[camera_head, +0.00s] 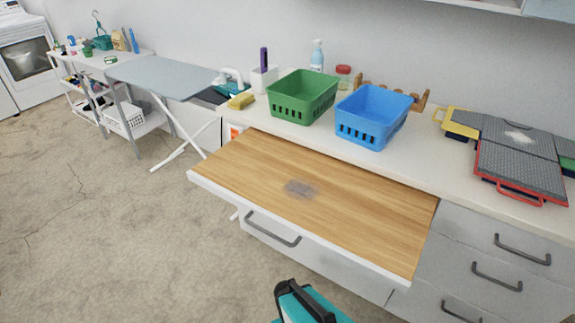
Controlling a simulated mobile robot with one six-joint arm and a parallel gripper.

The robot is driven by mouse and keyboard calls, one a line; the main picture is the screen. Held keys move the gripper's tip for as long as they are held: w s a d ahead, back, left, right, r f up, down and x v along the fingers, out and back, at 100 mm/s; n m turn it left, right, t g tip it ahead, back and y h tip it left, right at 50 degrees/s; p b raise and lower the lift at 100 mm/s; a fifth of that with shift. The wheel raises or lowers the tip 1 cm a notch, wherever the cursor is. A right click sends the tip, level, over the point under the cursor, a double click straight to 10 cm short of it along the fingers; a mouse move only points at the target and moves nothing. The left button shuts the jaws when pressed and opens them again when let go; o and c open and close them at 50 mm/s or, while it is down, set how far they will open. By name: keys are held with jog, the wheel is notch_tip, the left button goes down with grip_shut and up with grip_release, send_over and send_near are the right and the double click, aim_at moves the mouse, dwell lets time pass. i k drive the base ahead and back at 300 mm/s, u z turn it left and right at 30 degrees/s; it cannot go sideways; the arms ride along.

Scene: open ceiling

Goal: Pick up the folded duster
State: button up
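A small folded yellow cloth (241,100), which looks like the folded duster, lies at the left end of the white counter (437,165). It is left of the green basket and in front of a white holder. My gripper (305,303), teal and black, shows only in part at the bottom edge, in front of the pull-out board and well apart from the cloth. Its fingertips cannot be made out clearly, and nothing is visibly held.
A wooden pull-out board (375,222) with a grey dusty patch (301,188) juts out before the counter. Green (302,97) and blue (374,115) baskets stand behind it. An ironing board (160,76) is at left; grey folding panels (520,160) lie at right. Floor at left is clear.

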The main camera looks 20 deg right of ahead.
aim_at(243, 99)
jog(key=k, duration=0.65)
jog(key=u, duration=0.4)
jog(key=i, duration=1.05)
jog(key=u, duration=1)
jog(key=i, duration=0.7)
jog(key=u, duration=0.3)
